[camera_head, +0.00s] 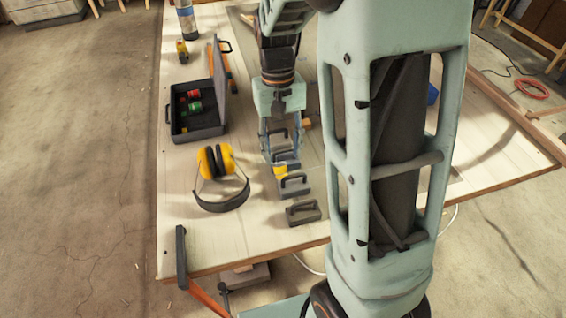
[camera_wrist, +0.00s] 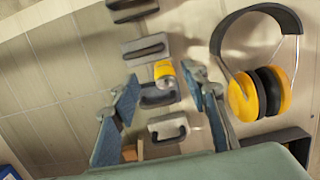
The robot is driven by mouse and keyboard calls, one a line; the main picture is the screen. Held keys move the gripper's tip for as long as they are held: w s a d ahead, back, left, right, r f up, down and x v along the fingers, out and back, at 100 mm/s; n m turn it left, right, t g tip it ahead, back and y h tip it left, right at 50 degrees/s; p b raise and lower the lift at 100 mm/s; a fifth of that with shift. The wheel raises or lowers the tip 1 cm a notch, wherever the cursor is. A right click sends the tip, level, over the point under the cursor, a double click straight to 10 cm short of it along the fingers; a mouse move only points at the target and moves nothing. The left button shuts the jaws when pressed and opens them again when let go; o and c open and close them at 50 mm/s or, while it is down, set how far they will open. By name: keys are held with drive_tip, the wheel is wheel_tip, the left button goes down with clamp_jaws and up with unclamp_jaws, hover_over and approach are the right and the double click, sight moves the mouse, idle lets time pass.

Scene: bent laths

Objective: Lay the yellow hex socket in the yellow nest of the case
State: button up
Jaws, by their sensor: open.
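The yellow hex socket (camera_head: 280,171) lies among a row of grey handled blocks, close by my gripper's fingertips. In the wrist view the socket (camera_wrist: 164,72) shows just beyond and between the fingertips, with a darker end facing me. My gripper (camera_wrist: 160,80) is open and empty, its blue-grey fingers spread; in the head view the gripper (camera_head: 270,155) points down over the row. The open dark case (camera_head: 208,133) stands to the left, lid raised, holding a red piece (camera_head: 194,94) and a green piece (camera_head: 194,107).
Grey handled blocks (camera_head: 303,211) stand in a row beneath and beyond my gripper. Yellow earmuffs (camera_head: 216,162) lie between the row and the table's left edge, in front of the case. A bottle (camera_head: 187,20) stands at the back. Bare wood shows around the earmuffs.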

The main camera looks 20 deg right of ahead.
sight(280, 166)
wheel_tip(280, 166, up, 6)
drive_tip(key=shift+w+r, duration=0.25)
drive_tip(key=shift+w, duration=0.2)
drive_tip(key=shift+o, duration=0.4)
drive_tip(key=shift+a+f, duration=0.1)
idle(0.6)
